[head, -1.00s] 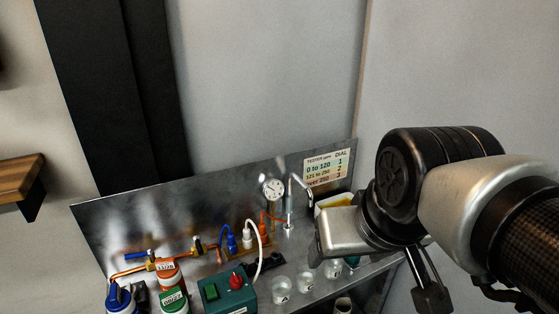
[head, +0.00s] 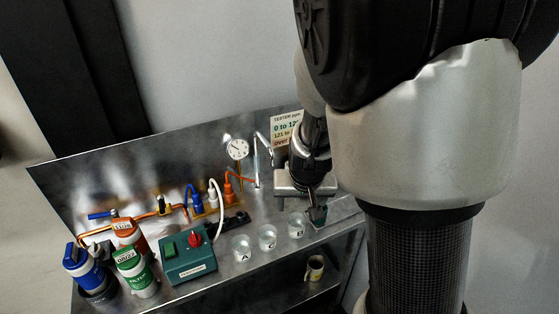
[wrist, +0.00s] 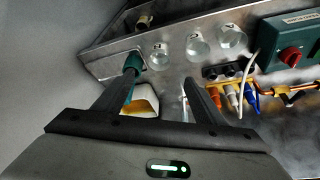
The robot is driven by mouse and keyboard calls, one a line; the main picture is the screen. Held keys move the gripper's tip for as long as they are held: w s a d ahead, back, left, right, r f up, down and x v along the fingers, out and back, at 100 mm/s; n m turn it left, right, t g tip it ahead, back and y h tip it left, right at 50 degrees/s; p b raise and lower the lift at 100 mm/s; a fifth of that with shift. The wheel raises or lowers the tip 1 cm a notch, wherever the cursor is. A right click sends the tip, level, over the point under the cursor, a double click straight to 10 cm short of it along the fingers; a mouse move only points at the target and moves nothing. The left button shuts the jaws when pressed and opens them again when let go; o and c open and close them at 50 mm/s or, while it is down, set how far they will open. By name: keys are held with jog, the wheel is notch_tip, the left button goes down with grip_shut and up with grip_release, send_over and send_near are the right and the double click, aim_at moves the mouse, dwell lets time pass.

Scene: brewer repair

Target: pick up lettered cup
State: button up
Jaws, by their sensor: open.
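A white and yellow container (wrist: 145,98) lies behind the fingers. A green control box (head: 188,258) stands left of the cups, with filter canisters (head: 132,270) beyond. A faucet (head: 257,170) and dial gauge (head: 238,149) stand at the back. A mug (head: 315,268) is on the lower shelf.

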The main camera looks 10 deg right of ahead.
jog(key=b, duration=0.5)
send_near(297, 223)
jog(key=shift+s+a+f, duration=0.25)
jog(key=shift+s+f, duration=0.2)
jog(key=shift+b+x, duration=0.8)
jog(key=shift+x, duration=2.35)
jog(key=shift+r, duration=0.1)
jog(key=c, duration=1.2)
jog(key=shift+o, duration=0.2)
jog(key=shift+r, duration=0.1)
